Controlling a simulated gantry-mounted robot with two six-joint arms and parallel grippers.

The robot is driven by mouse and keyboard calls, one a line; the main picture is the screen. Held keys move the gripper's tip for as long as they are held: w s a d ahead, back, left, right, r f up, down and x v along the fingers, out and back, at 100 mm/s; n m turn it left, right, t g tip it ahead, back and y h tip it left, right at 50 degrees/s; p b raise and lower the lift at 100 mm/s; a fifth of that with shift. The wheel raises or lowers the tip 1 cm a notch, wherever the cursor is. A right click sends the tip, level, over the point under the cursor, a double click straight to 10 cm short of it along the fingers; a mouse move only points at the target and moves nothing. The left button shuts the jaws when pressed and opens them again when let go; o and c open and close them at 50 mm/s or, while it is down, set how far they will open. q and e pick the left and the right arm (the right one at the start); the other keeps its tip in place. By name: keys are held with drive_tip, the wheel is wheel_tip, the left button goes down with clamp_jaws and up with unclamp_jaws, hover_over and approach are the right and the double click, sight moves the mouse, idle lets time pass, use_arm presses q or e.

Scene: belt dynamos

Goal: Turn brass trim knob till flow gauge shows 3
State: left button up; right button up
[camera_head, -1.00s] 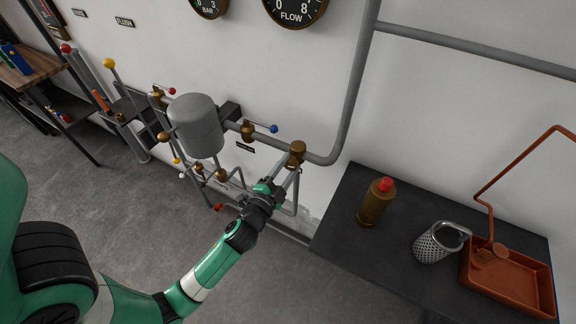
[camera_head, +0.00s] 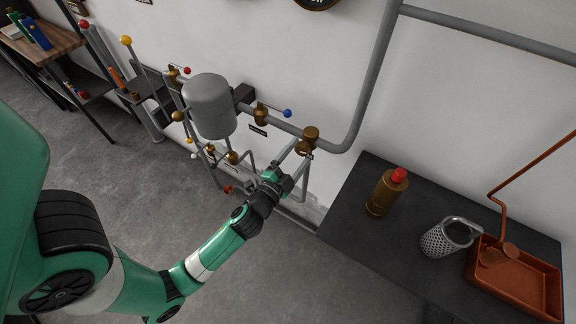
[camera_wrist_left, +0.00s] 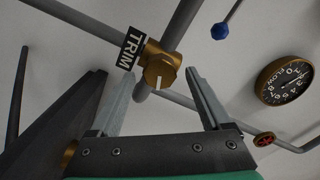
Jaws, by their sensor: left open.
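The brass trim knob (camera_head: 311,133) is at the pipe bend on the wall. In the left wrist view the knob (camera_wrist_left: 160,74) shows a pale line on its round face, beside a black TRIM label (camera_wrist_left: 132,48). My left gripper (camera_head: 298,152) is open at the knob, its fingers pointing toward it. In the left wrist view the knob appears between the two fingertips; contact cannot be told. The flow gauge (camera_wrist_left: 285,82) is at the right of the wrist view, too small to read surely. In the head view only its lower rim (camera_head: 317,4) shows. My right gripper is out of view.
A blue-tipped lever valve (camera_head: 262,115) and a grey tank (camera_head: 210,105) stand left of the knob. A dark table (camera_head: 345,235) at right holds a brass bottle (camera_head: 384,196), a perforated metal cup (camera_head: 440,241) and a copper tray (camera_head: 518,278).

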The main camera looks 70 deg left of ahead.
use_arm(q)
drive_tip(key=b+v, duration=0.2)
drive_tip(key=v, duration=0.8)
drive_tip(key=shift+s+b, duration=0.15)
drive_tip(key=shift+b, duration=0.15)
